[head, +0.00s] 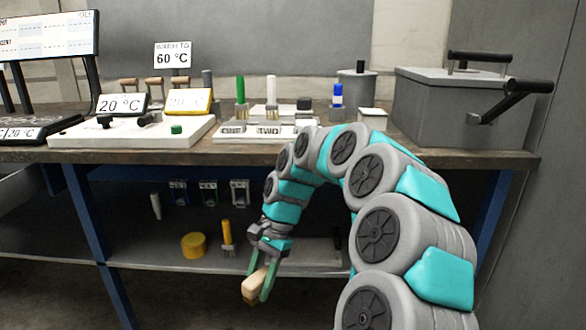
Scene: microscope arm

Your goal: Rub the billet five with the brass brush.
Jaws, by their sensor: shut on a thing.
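My gripper (260,279) hangs low in front of the lower shelf, pointing down. Its green fingers are shut on a tan, wood-coloured block (254,284) with a darker lower end. It looks like a brush, but bristles cannot be made out. On the bench, small light blocks with dark marks (232,130) sit at the front of a pale rack, with another marked block (268,130) beside them. The marks are too small to read surely, so I cannot tell which thing is billet five.
The bench top (330,148) carries a white panel (170,132) with temperature signs, a blue bottle (337,96), and a grey lidded box (450,105) with a lever. The lower shelf (165,250) holds a yellow cylinder (193,245) and an orange-handled thing (227,232).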

